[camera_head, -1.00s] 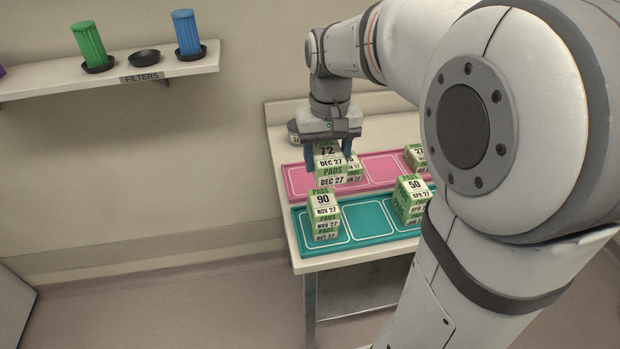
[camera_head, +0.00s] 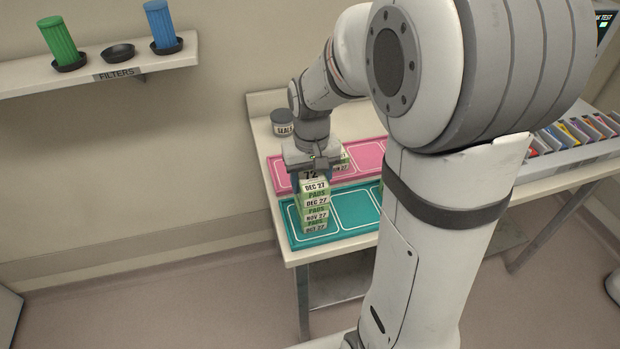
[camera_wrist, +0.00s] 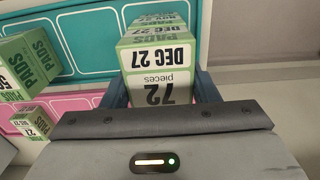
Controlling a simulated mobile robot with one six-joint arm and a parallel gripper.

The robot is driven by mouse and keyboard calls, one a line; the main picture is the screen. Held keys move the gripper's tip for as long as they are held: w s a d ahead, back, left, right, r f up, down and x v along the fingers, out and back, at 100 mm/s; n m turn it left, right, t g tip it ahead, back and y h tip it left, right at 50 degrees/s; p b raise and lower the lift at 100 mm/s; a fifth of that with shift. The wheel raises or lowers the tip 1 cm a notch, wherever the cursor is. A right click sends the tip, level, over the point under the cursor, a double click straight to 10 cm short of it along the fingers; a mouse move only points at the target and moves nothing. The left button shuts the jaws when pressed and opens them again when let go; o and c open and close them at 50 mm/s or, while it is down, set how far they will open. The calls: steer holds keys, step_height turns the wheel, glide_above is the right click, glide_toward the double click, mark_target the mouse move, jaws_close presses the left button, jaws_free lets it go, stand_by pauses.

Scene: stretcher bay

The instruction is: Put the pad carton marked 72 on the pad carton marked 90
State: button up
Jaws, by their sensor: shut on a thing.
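The pad carton marked 72 (camera_head: 315,197) is green and white with DEC 27 on it. My gripper (camera_head: 313,180) is shut on it, and the fingers sit on its two sides. In the wrist view the carton (camera_wrist: 160,90) shows its 72 between the fingers. The pad carton marked 90 (camera_head: 316,216) is directly below, its NOV 27 face showing and its top hidden. The held carton lines up over it with no clear gap; I cannot tell whether they touch. An OCT 27 carton (camera_head: 316,228) is under the 90 carton, on the teal mat (camera_head: 352,213).
A pink mat (camera_head: 366,156) lies behind, with a carton (camera_head: 341,160) partly hidden by my gripper. A dark round tub (camera_head: 283,123) stands at the back left. Other cartons (camera_wrist: 24,66) show in the wrist view. The teal slot beside the stack is empty.

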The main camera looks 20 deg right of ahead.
mark_target(311, 176)
steer(key=shift+f, duration=0.1)
steer(key=o, duration=1.1)
step_height(311, 176, up, 11)
steer(key=shift+r, duration=0.1)
steer(key=s+f+t, duration=0.3)
steer(key=s+f, duration=0.1)
steer(key=s, duration=1)
steer(key=shift+s, duration=0.15)
